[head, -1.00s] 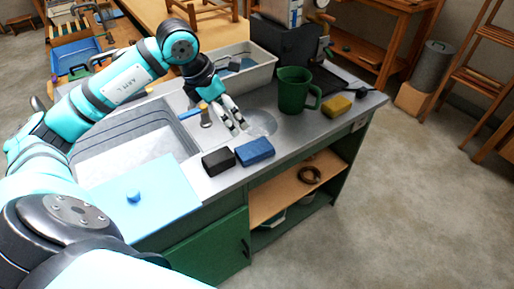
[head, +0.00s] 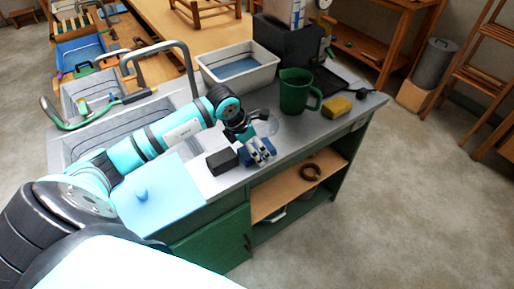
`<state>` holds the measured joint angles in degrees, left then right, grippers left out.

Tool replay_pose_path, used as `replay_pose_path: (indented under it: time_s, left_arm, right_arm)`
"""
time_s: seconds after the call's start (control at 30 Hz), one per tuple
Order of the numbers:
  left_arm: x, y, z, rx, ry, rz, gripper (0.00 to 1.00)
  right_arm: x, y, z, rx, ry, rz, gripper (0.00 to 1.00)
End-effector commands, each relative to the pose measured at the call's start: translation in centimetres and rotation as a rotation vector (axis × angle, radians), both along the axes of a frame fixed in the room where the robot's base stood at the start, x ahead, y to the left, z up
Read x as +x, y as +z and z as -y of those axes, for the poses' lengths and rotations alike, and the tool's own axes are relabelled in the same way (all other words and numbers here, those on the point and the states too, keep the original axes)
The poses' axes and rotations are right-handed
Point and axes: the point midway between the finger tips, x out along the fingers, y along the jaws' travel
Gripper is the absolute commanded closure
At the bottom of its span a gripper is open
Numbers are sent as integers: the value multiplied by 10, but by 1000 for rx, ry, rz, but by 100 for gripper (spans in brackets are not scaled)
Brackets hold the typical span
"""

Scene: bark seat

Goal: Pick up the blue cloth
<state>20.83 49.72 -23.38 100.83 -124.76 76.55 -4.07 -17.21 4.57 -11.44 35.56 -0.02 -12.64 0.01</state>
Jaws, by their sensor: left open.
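The blue cloth (head: 244,157), a small folded block shape, lies on the grey counter near its front edge. It is just right of a black block (head: 222,161). My left gripper (head: 262,157) is over the cloth with its fingers pointing down, open, and hides much of it. I cannot tell whether the fingertips touch the cloth. My right gripper is not in view.
A green jug (head: 295,92) and a yellow sponge (head: 336,107) stand to the right on the counter. A white basin (head: 270,72) is behind. A light blue panel with a knob (head: 160,200) lies at the left. The counter's front edge is close.

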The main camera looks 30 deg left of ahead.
Motion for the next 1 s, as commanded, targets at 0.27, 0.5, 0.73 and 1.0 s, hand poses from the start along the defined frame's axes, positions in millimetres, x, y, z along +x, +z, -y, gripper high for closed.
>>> replay_pose_path:
  time_s: [0.27,0.5,0.73,1.0]
  left_arm:
    - [4,-11,2,1,-1,1,11]
    - [3,-10,2,1,-1,1,31]
    - [3,-10,2,1,-1,1,62]
    - [3,-10,2,1,-1,1,67]
  right_arm:
    - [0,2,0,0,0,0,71]
    - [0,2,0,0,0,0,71]
    - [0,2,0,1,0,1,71]
    - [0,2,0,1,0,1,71]
